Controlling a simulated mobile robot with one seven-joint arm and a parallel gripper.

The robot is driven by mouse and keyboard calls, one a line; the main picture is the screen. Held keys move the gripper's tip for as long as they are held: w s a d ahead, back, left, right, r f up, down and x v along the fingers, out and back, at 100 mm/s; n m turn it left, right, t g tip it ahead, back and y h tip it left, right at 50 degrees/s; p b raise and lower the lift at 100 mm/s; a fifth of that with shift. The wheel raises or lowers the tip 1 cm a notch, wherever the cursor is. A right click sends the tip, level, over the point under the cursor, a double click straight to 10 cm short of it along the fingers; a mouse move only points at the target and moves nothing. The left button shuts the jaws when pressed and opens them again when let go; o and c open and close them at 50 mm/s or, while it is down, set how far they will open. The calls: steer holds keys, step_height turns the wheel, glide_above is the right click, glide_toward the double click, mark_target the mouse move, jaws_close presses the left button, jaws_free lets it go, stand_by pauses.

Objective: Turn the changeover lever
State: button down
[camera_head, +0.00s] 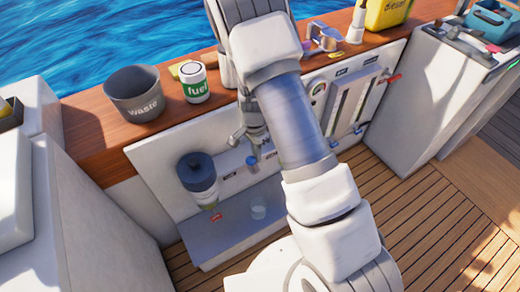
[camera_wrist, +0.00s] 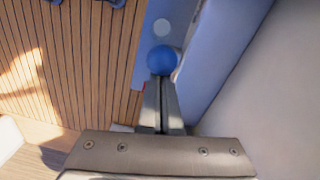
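The changeover lever shows as a round blue knob (camera_wrist: 162,60) in the wrist view, right at the tips of my gripper. In the head view a small blue knob (camera_head: 252,162) stands out from the white panel, just under my gripper (camera_head: 262,150). My gripper (camera_wrist: 162,88) points at the knob, its two grey fingers close together with only a thin dark line between them. I cannot tell whether the fingertips touch the knob. The lever's stem and pivot are hidden.
Left of the knob is a dark-capped filter bowl (camera_head: 197,178), above a grey ledge (camera_head: 235,225) with a small clear cup (camera_head: 259,208). Gauges and a red handle (camera_head: 392,79) are right of my arm.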

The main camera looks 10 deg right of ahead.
steer(key=shift+s+a+r+h+p, duration=0.1)
steer(key=shift+s+a+h+p, duration=0.15)
steer(key=shift+a+h+p, duration=0.45)
steer(key=shift+s+a+f+p, duration=0.1)
steer(key=shift+s+a+f, duration=0.05)
steer(key=shift+a, duration=0.3)
steer(key=shift+s+a+f+p, duration=0.1)
steer(key=shift+a+f+p, duration=0.05)
steer(key=shift+a, duration=0.35)
steer(key=shift+s+a+f+p, duration=0.1)
steer(key=shift+s+a+f, duration=0.05)
steer(key=shift+a, duration=0.3)
steer(key=shift+s+a+f, duration=0.1)
steer(key=shift+a, duration=0.1)
step_height(320, 180, up, 12)
steer(key=w+a+p, duration=0.1)
steer(key=p, duration=0.3)
